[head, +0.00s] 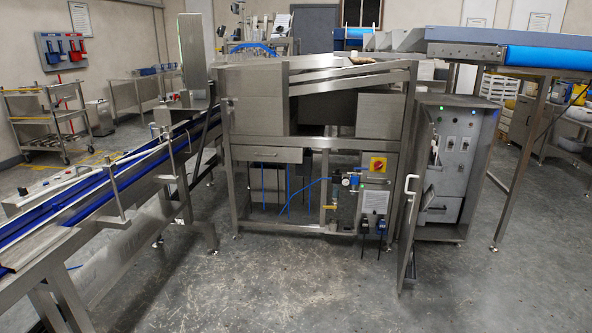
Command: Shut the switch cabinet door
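The switch cabinet (453,106) stands on the floor at the right in the head view. Its door (412,222) is open and swung out toward me, seen nearly edge-on, with a pale handle (411,184) on its left side. Inside the cabinet, a grey panel with several knobs and small lights (459,144) shows. The door hides part of the cabinet's left interior. My gripper is not in view.
A steel machine (258,110) stands left of the cabinet, close to the door. A blue-belted conveyor (95,190) runs along the left. An overhead conveyor (480,52) passes above the cabinet, with a support leg at its right. The grey floor (310,285) in front is clear.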

